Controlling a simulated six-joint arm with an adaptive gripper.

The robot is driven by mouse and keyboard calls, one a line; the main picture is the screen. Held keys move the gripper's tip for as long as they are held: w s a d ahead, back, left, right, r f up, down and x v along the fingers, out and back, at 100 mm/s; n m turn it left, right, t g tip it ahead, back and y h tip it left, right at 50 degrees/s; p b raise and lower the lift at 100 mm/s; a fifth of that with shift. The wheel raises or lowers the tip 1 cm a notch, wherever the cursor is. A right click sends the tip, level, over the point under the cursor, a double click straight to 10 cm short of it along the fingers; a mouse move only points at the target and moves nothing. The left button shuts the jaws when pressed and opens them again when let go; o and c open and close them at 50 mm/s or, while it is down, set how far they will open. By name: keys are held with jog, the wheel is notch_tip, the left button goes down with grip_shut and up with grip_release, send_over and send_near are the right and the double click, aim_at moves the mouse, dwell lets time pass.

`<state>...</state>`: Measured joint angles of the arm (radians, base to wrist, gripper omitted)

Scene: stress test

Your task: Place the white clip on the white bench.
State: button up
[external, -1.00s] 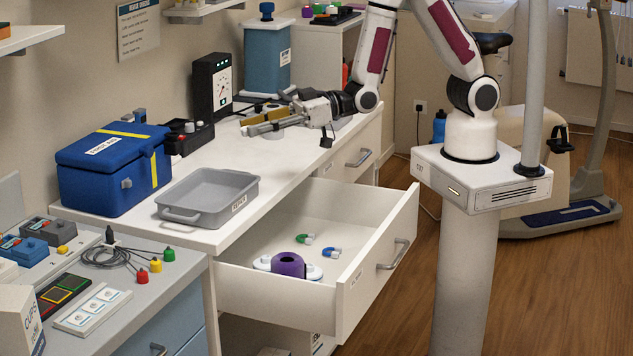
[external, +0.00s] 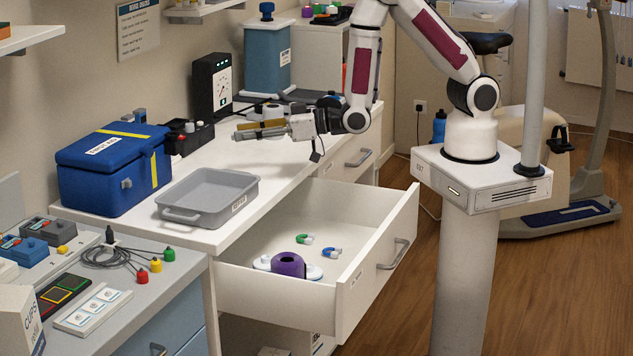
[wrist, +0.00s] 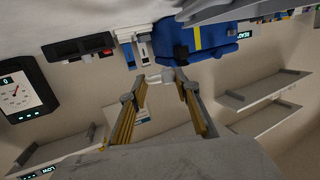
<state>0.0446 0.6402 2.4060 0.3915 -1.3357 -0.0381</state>
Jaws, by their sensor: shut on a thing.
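My gripper (external: 240,135) points left, lying nearly level above the white bench (external: 275,165), behind the open drawer. In the wrist view, the two gold-sided fingers of my gripper (wrist: 160,80) close on a small whitish piece, which looks like the white clip (wrist: 161,77), at their tips. The clip's shape is partly hidden by the fingertips, and it is too small to make out in the external view. I cannot tell the exact height of the fingertips above the bench.
A grey tray (external: 207,197) and a blue box (external: 112,170) stand on the bench to the left. A black gauge (external: 212,87) stands behind my gripper. The open drawer (external: 345,205) holds a purple ring and two small magnets. Bench between tray and gripper is clear.

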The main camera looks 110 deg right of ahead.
jog(key=s+d+m+g+h, duration=0.3)
jog(key=s+d+m+h, duration=0.1)
jog(key=d, duration=0.4)
jog(key=shift+s, duration=0.3)
send_over(256, 164)
jog(key=shift+d+f, duration=0.15)
jog(key=shift+f, duration=2.7)
jog(key=shift+f, duration=0.1)
jog(key=shift+f, duration=1.95)
jog(key=shift+f, duration=0.15)
jog(key=o, duration=0.8)
